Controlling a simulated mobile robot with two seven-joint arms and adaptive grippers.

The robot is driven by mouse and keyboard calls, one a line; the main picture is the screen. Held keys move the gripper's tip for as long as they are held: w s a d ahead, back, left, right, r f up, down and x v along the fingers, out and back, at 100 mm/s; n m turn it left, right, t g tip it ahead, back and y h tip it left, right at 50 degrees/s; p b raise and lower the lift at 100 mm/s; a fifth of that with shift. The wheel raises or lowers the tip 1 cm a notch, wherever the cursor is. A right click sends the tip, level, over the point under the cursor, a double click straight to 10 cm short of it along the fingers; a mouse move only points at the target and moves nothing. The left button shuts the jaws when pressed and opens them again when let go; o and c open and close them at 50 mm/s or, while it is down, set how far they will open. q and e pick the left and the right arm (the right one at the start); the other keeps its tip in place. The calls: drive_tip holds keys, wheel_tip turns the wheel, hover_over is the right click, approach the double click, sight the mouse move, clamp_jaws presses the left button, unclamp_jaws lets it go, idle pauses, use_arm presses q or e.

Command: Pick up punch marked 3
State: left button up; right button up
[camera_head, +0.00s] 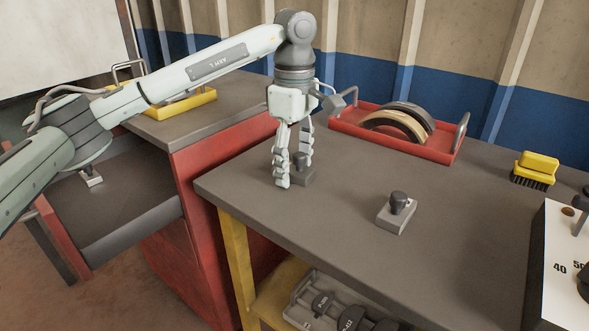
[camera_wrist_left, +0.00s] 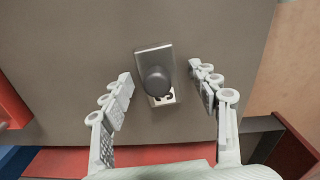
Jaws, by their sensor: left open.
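My left gripper (camera_head: 293,172) points down over the near left part of the grey workbench, fingers open. A punch with a dark round knob on a grey rectangular base (camera_head: 304,175) stands on the bench between and just behind the fingers. In the left wrist view this punch (camera_wrist_left: 156,82) sits between the two spread fingers (camera_wrist_left: 160,92), with clear gaps on both sides. Its marking is partly hidden by the knob and I cannot read it. A second similar punch (camera_head: 397,212) stands to the right, and a third (camera_head: 91,178) lies in the open drawer at left; their numbers are unreadable.
A red tray (camera_head: 440,153) with curved brake shoes (camera_head: 400,122) is at the back. A yellow brush (camera_head: 535,170) and a white box with a dial (camera_head: 560,265) are at right. A yellow tray (camera_head: 190,103) sits on the left cabinet.

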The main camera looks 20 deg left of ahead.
use_arm(q)
clamp_jaws()
drive_tip(key=shift+r, duration=0.1)
idle(0.3)
drive_tip(key=shift+r, duration=0.1)
